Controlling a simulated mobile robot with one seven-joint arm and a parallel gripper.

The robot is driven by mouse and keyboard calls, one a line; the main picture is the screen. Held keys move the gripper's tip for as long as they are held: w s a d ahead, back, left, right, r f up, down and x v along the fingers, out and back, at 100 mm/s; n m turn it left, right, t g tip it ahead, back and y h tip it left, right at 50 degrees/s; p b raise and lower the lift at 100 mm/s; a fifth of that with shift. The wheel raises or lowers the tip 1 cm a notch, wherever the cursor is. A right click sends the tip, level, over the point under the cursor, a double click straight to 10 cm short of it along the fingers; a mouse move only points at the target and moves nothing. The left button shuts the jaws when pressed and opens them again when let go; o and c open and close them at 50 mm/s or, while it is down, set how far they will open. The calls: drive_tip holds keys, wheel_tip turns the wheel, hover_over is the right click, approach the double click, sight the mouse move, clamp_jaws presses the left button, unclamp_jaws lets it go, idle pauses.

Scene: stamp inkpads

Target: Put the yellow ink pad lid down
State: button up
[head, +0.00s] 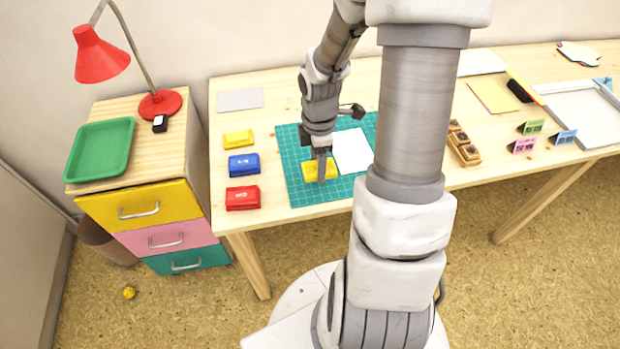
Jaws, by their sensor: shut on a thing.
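My gripper (321,177) points down over the green cutting mat (296,188) and is shut on the yellow ink pad lid (329,172). The lid is at the mat's left middle, beside a white sheet; I cannot tell whether it touches the mat. The fingers hide part of it. The yellow ink pad (238,139) sits at the table's left, at the back of a row of pads, and looks lower than the others.
A blue pad (244,164) and a red pad (243,198) stand left of the mat. White paper (352,151) lies on the mat. Stamps (463,147) stand in a wooden holder to the right. The mat's front left is clear.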

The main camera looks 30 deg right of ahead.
sight(310, 168)
drive_tip(key=shift+w+a+f, duration=0.55)
drive_tip(key=shift+a+f, duration=0.15)
drive_tip(key=shift+a, duration=0.05)
drive_tip(key=shift+f+b, duration=0.8)
drive_tip(key=shift+f, duration=1)
drive_tip(key=shift+f, duration=0.2)
drive_tip(key=o, duration=1.3)
drive_tip(key=shift+r, duration=0.15)
wheel_tip(310, 168, up, 12)
drive_tip(key=p, duration=0.3)
drive_tip(key=shift+p, duration=0.35)
